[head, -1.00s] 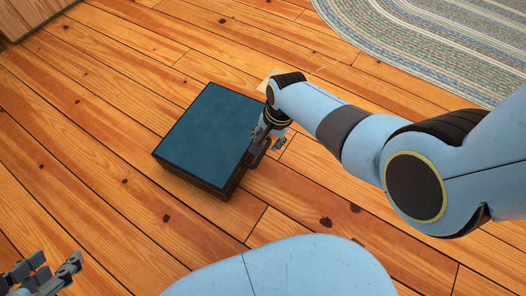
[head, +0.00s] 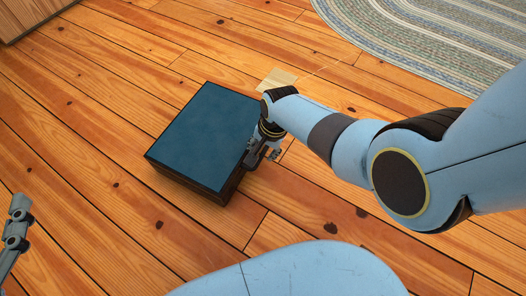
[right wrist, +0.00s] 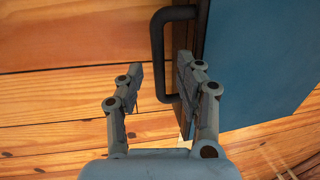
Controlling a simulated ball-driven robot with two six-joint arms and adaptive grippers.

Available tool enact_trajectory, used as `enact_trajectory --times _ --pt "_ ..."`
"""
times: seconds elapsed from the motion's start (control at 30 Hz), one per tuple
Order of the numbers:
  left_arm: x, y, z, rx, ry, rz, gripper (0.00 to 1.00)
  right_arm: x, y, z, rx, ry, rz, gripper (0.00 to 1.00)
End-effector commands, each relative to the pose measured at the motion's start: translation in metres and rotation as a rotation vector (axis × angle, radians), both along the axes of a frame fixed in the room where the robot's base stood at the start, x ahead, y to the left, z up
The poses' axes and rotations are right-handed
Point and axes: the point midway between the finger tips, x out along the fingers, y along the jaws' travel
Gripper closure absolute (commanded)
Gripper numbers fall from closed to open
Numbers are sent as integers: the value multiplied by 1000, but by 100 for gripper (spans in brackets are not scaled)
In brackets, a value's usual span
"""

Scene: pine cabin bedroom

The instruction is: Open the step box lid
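The step box (head: 190,190) stands on the plank floor, dark-sided with a flat dark blue lid (head: 205,135). The lid lies shut on it. My right gripper (head: 262,155) is at the box's right side. In the right wrist view a dark bar handle (right wrist: 157,50) sticks out from the box, beside the blue surface. My right gripper's fingers (right wrist: 158,75) are apart, one on each side of the bar in that picture; I cannot tell whether they touch it. Part of my left gripper (head: 15,235) shows at the left edge, away from the box; its opening is unclear.
A striped oval rug (head: 430,45) lies at the upper right. A wooden furniture piece (head: 25,15) stands in the upper left corner. A pale flat patch (head: 278,78) shows on the floor just beyond my right wrist. The floor left of the box is clear.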

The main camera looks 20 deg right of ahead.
Motion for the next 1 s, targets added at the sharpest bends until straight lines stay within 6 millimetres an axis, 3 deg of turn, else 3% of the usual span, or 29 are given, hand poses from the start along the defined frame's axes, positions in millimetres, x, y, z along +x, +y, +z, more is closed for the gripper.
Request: enact_trajectory --times 0.3,0.67,0.93,1.0 --pt "22 -5 41 0 -180 -20 60 0 1 -10 0 1 0 64" --pt "24 -5 48 1 -204 -24 60 1 1 -10 0 0 0 64" --pt "24 -5 47 1 -203 -23 60 1 1 -10 0 0 0 98" --pt "24 -5 47 1 -202 -23 60 1 1 -10 0 0 0 100"
